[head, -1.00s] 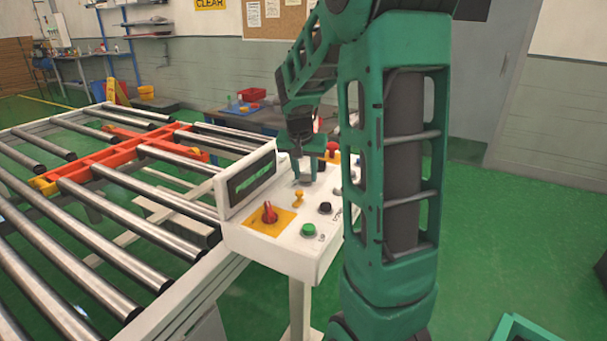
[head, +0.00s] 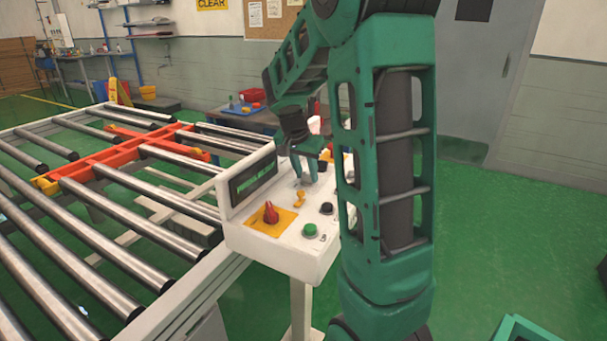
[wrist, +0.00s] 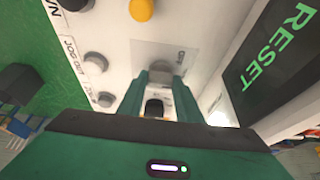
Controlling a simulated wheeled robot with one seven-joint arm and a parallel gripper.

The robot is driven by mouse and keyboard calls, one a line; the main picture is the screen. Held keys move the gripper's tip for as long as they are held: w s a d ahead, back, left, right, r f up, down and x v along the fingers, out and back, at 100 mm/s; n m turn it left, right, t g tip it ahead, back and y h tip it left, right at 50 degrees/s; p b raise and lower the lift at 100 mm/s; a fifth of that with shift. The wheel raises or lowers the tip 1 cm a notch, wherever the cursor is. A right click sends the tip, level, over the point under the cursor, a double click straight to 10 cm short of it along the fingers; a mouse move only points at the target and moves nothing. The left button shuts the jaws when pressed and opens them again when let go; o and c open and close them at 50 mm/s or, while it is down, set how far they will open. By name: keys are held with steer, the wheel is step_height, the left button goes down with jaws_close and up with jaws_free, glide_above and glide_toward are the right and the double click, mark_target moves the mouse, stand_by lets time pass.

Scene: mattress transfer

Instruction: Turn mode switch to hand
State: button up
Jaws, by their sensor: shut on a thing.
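The white control box (head: 280,252) stands on a post at the end of the roller conveyor. My gripper (head: 305,180) reaches down onto the far part of its panel. In the wrist view my two green fingers (wrist: 160,100) close around a small black knob (wrist: 154,106), which appears to be the mode switch. A label that seems to read "OFF" sits on the plate (wrist: 165,58) beside it. The knob's pointing direction is hidden by the fingers. "HAND" lettering does not show.
A raised display (head: 253,178) reads "RESET" in the wrist view.

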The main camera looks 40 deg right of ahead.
steer(key=o, duration=1)
steer(key=shift+w+a, duration=0.2)
steer(key=shift+a, duration=0.05)
steer(key=shift+o, duration=0.2)
steer(key=shift+s+d, duration=0.1)
steer(key=shift+r, duration=0.1)
steer(key=v, duration=1)
steer(key=shift+r, duration=0.2)
